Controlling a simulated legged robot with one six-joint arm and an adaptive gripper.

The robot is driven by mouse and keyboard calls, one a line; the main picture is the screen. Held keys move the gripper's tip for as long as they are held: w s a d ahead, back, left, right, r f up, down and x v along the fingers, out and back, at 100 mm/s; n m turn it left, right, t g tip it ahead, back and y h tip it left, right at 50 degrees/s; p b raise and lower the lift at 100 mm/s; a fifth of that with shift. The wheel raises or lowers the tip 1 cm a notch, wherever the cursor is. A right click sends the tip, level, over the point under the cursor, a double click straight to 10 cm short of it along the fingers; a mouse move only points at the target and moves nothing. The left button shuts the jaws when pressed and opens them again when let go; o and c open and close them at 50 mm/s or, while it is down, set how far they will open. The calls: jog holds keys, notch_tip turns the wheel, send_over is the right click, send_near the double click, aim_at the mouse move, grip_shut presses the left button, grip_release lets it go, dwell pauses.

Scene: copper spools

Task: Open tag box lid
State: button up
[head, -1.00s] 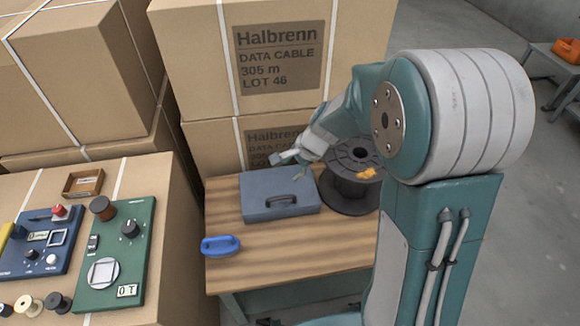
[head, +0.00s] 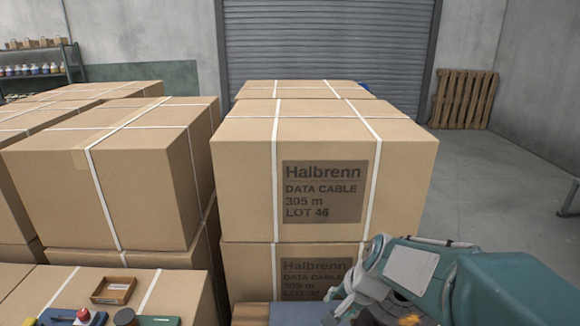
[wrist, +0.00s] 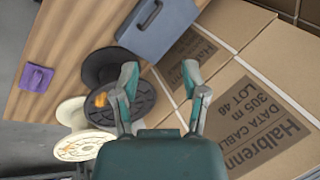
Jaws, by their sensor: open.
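The tag box looks to be the blue-grey box with a dark handle. In the head view only a strip of the box (head: 293,315) shows at the bottom edge. In the wrist view the box (wrist: 172,32) sits on the wooden bench, cut off by the top edge, with its handle (wrist: 149,14) on the face. Its lid looks shut. My gripper (wrist: 166,88) is open and empty, its two fingers apart, with the box beyond the fingertips. In the head view my gripper (head: 337,297) is just right of the box; whether it touches is unclear.
A dark spool (wrist: 97,68) with an orange piece on it and a white spool (wrist: 85,145) lie left of my fingers in the wrist view. A purple item (wrist: 37,78) is on the bench (wrist: 75,30). Stacked cartons (head: 240,190) rise close behind the bench.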

jog(key=s+d+r+n+t+h, duration=0.1)
jog(key=s+r+n, duration=0.3)
jog(key=s, duration=0.4)
jog(key=s+d+r+n+t+h, duration=0.1)
jog(key=s+d+r+n+h, duration=0.1)
jog(key=s, duration=0.6)
notch_tip(320, 180, up, 3)
jog(key=shift+s+d+f+n, duration=0.1)
jog(key=shift+s+d+n, duration=0.05)
jog(key=shift+d+n, duration=0.8)
jog(key=shift+s, duration=0.2)
jog(key=c, duration=0.4)
jog(key=shift+d, duration=0.1)
grip_shut()
jog(key=shift+w, duration=0.1)
